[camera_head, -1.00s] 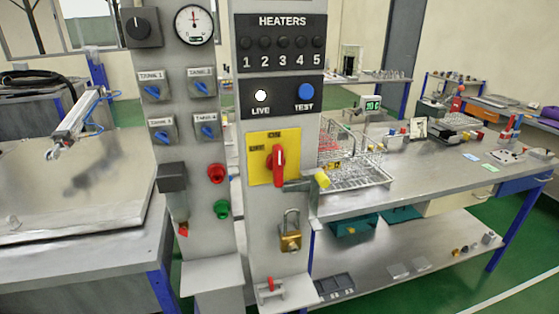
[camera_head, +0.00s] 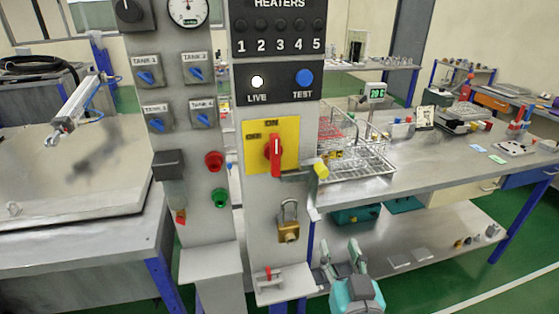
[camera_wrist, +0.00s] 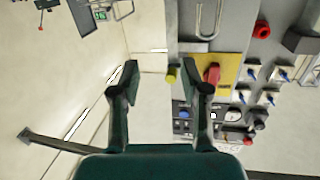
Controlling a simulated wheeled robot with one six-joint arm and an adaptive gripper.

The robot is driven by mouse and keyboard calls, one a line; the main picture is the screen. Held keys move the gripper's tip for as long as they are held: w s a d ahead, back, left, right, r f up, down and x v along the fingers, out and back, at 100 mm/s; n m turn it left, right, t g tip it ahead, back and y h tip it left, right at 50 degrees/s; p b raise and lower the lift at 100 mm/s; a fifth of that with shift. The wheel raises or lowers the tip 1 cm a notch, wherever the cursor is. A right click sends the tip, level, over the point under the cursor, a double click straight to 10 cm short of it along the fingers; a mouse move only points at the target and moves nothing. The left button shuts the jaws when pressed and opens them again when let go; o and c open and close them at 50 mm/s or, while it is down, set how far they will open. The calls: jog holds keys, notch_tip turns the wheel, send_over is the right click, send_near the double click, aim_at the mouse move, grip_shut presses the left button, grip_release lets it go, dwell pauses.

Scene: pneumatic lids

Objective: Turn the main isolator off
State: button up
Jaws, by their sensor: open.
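The main isolator is a yellow plate (camera_head: 289,131) with a red handle (camera_head: 275,156) on the grey panel. The handle stands vertical; ON is marked at the top and OFF at the left. In the wrist view the yellow plate (camera_wrist: 228,68) and red handle (camera_wrist: 211,73) appear upside down, beside the right finger. My gripper (camera_head: 342,258) is open and empty, low and to the right of the panel. It also shows in the wrist view (camera_wrist: 167,82), with its fingers well apart. I see no contact with the handle.
A grey bar with a yellow knob (camera_head: 321,170) sticks out right of the isolator. A brass padlock (camera_head: 289,230) hangs below. The white LIVE lamp (camera_head: 257,82) and blue TEST button (camera_head: 304,78) are above. A workbench with a wire basket (camera_head: 360,165) stands right.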

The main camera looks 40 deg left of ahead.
aim_at(276, 150)
jog(key=s+a+r+n+g+y, duration=0.1)
jog(key=a+r, duration=0.4)
jog(key=r, duration=0.2)
jog(key=s+a+r+n+g+y, duration=0.1)
jog(key=a+r+n+y, duration=0.1)
jog(key=a+r, duration=0.4)
jog(key=x, duration=0.3)
jog(key=r+x, duration=0.1)
jog(key=x, duration=0.5)
jog(key=shift+w+a+r, duration=0.1)
jog(key=shift+w+r, duration=0.1)
jog(key=shift+w, duration=0.35)
grip_shut()
jog(key=shift+f, duration=0.1)
